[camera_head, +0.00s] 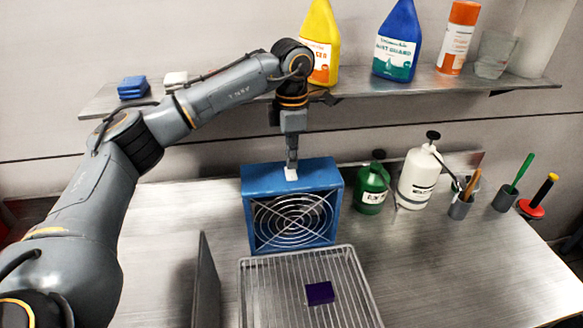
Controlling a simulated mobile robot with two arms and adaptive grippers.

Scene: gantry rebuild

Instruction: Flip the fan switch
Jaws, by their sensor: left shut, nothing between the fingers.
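A blue box fan (331,173) with a round wire grille stands upright on the metal bench, facing me. A small white switch (291,174) sits on its top face. My left gripper (291,165) points straight down from above, shut and empty. Its fingertips are right at the white switch. I cannot tell whether they touch it or which way the switch is set. My right gripper is not in view.
A wire tray (262,258) with a dark purple block (320,293) lies in front of the fan. A green can (371,188), a white sprayer (418,178) and tool cups stand to the right. A shelf (430,82) with bottles runs behind. The bench's right front is clear.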

